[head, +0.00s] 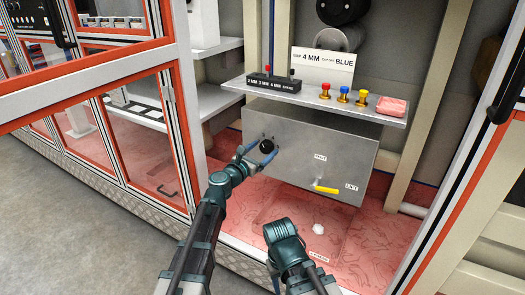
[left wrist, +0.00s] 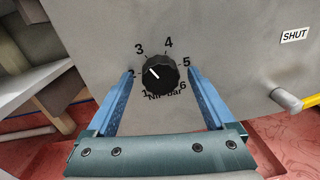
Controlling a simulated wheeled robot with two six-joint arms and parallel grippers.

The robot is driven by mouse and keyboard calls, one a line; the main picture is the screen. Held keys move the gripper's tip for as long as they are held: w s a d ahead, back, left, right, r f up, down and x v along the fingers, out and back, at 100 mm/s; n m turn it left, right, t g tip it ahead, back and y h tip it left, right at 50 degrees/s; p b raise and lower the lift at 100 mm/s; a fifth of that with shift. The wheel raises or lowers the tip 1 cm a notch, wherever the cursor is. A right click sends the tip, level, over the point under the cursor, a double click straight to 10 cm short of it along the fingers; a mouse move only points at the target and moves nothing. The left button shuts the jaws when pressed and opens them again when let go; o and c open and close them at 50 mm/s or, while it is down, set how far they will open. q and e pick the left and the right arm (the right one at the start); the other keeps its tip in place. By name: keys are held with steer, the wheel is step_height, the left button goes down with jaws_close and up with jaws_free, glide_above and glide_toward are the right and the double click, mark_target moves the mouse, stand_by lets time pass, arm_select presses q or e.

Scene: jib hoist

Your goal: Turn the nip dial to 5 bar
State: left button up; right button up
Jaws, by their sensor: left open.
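The nip dial (left wrist: 161,73) is a black round knob on a grey metal panel (head: 330,150), with numbers 1 to 6 around it. Its white pointer line aims up and left, between 2 and 3. The 5 mark (left wrist: 186,62) is on the right of the knob. My left gripper (left wrist: 162,76) is open, with one blue finger on each side of the knob; I cannot tell whether they touch it. In the head view the knob (head: 267,146) sits between the left gripper's fingertips. My right arm's end (head: 283,232) is low in the middle, its fingers hidden.
A yellow lever (head: 326,189) sticks out low on the panel between SHUT and LIFT labels. A white lump (head: 318,229) lies on the red floor.

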arm_select(q)
steer(key=shift+c, duration=0.3)
steer(key=c, duration=1.3)
steer(key=shift+m, duration=0.3)
steer(key=m, duration=0.4)
steer(key=shift+p, duration=0.3)
steer(key=m, duration=0.5)
steer(key=shift+s+d+m+y, duration=0.1)
steer(key=shift+m+y, duration=0.2)
steer(key=shift+m, duration=0.1)
steer(key=m, duration=0.5)
steer(key=shift+p, duration=0.3)
steer(key=m, duration=0.4)
steer(key=shift+d+m+y, duration=0.1)
steer(key=shift+m+y, duration=0.3)
steer(key=shift+m, duration=0.3)
